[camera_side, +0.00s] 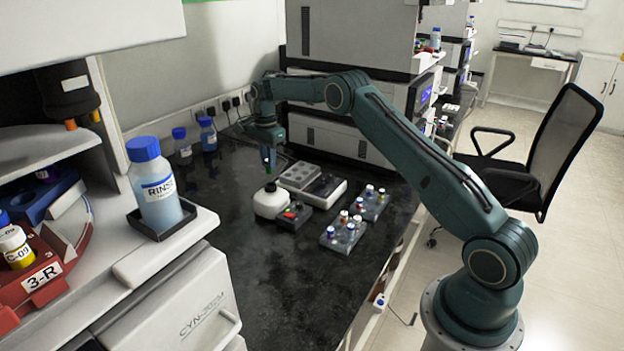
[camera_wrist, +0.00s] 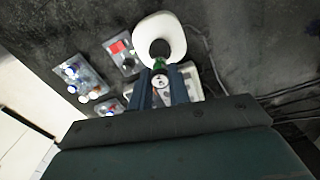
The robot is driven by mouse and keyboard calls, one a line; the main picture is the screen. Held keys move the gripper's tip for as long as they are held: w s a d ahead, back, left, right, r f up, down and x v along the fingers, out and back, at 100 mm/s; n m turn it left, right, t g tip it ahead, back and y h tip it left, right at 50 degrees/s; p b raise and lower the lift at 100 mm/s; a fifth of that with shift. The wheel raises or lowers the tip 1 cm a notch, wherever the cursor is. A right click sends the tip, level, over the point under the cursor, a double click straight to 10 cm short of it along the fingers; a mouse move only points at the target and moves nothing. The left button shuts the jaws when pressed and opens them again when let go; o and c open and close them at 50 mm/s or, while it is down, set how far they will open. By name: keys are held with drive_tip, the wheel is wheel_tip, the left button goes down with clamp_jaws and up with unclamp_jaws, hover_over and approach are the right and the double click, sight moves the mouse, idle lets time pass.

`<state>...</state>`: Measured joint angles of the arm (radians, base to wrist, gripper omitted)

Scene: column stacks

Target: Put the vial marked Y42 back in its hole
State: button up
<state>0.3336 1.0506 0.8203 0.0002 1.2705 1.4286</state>
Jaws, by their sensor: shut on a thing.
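My gripper (camera_side: 269,160) points down above the bench, over the white round device (camera_side: 270,202). In the wrist view my gripper (camera_wrist: 161,88) is shut on a small vial (camera_wrist: 160,81) with a pale top between its blue fingers. The mark on the vial is too small to read. A bit of green shows just beyond the fingertips. Two small grey racks with capped vials, a near one (camera_side: 343,238) and a far one (camera_side: 369,207), stand to the right. Their caps are red, white and blue. I cannot tell which hole is empty or which vial is Y42.
A white device with a grey block top (camera_side: 298,176) stands behind the round one. A small dark box with a red patch (camera_side: 294,214) sits between it and the racks. A RINSE bottle (camera_side: 157,190) stands at left. The front bench is clear.

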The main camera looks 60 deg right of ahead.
drive_tip(key=shift+s+f, duration=0.1)
drive_tip(key=shift+s+d+f, duration=0.2)
drive_tip(key=shift+s+f, duration=0.1)
drive_tip(key=shift+s, duration=0.3)
drive_tip(key=s+a+f, duration=0.1)
drive_tip(key=s+f, duration=0.2)
drive_tip(key=s, duration=1)
drive_tip(key=s+a+f, duration=0.2)
drive_tip(key=s+f, duration=0.1)
drive_tip(key=s, duration=0.9)
drive_tip(key=shift+s+a+f, duration=0.15)
drive_tip(key=shift+s+a, duration=0.15)
drive_tip(key=shift+s, duration=0.05)
drive_tip(key=shift+f, duration=0.2)
drive_tip(key=shift+f, duration=1.75)
drive_tip(key=shift+f, duration=1.1)
idle(0.5)
